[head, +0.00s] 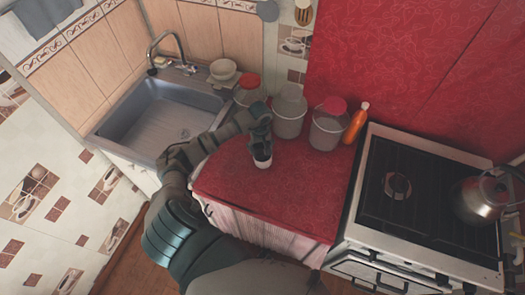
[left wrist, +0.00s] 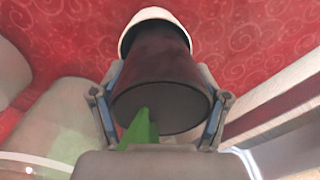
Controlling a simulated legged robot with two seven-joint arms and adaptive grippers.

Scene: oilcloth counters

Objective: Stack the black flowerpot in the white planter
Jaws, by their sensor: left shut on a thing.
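The white planter (head: 263,163) stands on the red counter, near the middle of the head view. My left gripper (head: 261,143) is right above it, pointing down. In the left wrist view the gripper (left wrist: 163,105) is shut on the black flowerpot (left wrist: 158,65), with one finger on each side. The white planter's rim (left wrist: 153,14) shows around the pot's far end. The pot lines up with the planter and its far end seems to be inside; the depth is hidden. A green piece overlaps the pot's near end. My right gripper is out of view.
Grey canisters (head: 290,115) and an orange bottle (head: 356,122) stand behind on the red counter (head: 300,195). A sink (head: 165,120) is at left. A stove (head: 425,195) with a kettle (head: 485,197) is at right. The counter right of the planter is clear.

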